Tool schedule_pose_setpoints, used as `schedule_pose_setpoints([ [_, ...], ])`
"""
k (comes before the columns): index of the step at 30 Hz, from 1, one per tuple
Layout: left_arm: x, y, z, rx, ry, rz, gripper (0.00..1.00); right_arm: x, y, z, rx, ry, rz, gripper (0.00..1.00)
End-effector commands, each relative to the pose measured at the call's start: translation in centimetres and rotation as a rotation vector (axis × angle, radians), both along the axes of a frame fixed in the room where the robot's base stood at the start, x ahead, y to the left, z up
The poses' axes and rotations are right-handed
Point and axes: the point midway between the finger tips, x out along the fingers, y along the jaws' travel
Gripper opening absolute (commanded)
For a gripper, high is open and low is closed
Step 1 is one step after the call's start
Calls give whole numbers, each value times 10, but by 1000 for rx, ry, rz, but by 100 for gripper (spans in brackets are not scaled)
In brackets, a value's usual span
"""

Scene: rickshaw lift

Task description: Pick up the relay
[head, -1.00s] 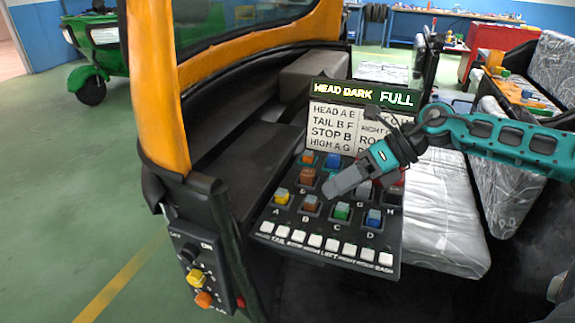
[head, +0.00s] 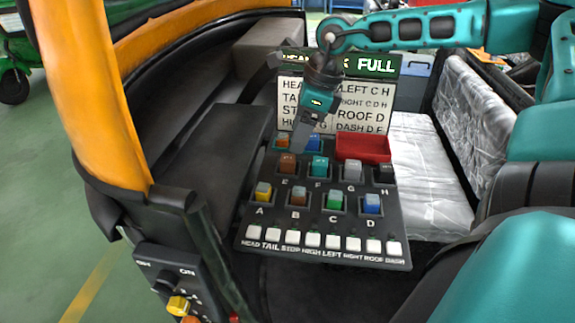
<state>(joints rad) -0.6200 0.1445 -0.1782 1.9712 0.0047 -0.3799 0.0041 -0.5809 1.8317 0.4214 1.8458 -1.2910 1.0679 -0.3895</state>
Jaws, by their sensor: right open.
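The relay panel (head: 225,215) has lettered sockets A to H filled with small coloured block relays. Socket A holds a yellow relay (head: 263,192), B a brown one (head: 299,195), C a green one (head: 334,200) and D a blue one (head: 372,203). Behind them are a brown relay at E (head: 287,163), a teal one at F (head: 319,167), a grey one at G (head: 352,170) and a dark one at H (head: 386,173). An orange block (head: 282,142) and a blue block (head: 313,143) lie behind these rows. My right gripper (head: 300,142) is open, pointing down between those two blocks; contact is unclear. My left gripper is out of view.
A red tray (head: 362,147) stands right of the blue block. A sign board (head: 360,105) rises behind, partly covered by my arm. White labelled switches (head: 312,240) line the front edge. An orange post (head: 95,110) stands left, a silver seat (head: 415,165) right.

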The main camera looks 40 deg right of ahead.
Motion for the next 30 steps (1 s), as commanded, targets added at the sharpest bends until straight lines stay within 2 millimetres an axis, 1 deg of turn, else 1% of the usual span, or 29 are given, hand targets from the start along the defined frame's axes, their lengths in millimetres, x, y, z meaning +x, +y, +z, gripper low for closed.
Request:
schedule_pose_setpoints([
  [1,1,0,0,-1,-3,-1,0,1,1,-5,0,1,0,64],
  [8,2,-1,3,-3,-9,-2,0,3,3,-15,1,1,-1,64],
  [19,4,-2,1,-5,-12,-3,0,11,12,-53,0,3,0,64],
  [24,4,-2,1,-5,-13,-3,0,13,14,-59,2,0,-1,64],
  [30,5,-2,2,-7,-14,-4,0,13,14,-59,2,-1,-1,64],
])
